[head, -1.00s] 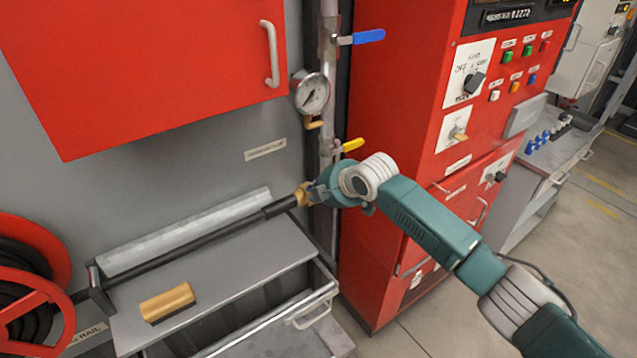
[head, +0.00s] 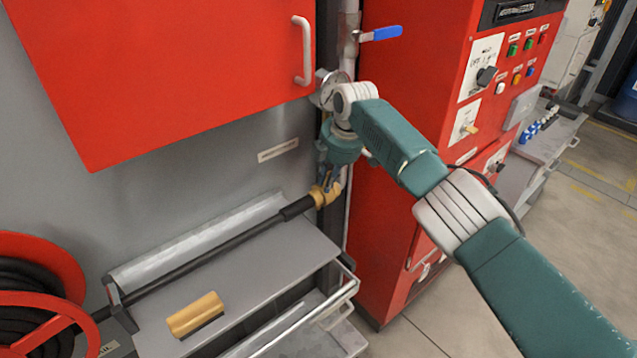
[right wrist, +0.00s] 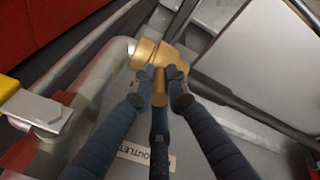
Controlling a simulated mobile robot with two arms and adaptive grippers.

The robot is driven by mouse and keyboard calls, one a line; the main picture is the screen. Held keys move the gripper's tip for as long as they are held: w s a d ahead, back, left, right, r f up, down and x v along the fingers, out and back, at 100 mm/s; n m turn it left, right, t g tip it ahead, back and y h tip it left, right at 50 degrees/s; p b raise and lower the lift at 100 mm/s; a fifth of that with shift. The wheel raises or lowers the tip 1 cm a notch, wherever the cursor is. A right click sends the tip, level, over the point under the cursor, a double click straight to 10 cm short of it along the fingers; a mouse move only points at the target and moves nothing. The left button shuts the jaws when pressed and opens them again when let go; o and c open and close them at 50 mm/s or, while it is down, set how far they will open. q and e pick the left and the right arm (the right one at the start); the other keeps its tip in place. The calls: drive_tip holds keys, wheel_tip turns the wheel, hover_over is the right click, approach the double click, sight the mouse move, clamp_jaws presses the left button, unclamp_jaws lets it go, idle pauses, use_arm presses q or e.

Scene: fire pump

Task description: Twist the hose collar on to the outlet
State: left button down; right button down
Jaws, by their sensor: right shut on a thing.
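The brass hose collar (head: 321,197) sits at the end of the black hose (head: 240,229), against the lower part of the grey vertical pipe (head: 346,212). In the right wrist view the brass collar (right wrist: 148,54) meets the grey outlet pipe (right wrist: 108,64); I cannot tell how far it is screwed on. My right gripper (head: 328,183) comes down on the collar from above. In the right wrist view its fingers (right wrist: 157,84) close around a brass lug (right wrist: 159,97) that sticks out from the collar. My left gripper is not in view.
A pressure gauge (head: 328,90) and a blue-handled valve (head: 380,34) are on the pipe above. A red cabinet (head: 170,80) hangs at upper left. The red hose reel (head: 50,265) is at left.

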drive_tip(key=shift+f, duration=0.15)
idle(0.4)
drive_tip(key=c, duration=1.7)
unclamp_jaws()
drive_tip(key=shift+w, duration=0.1)
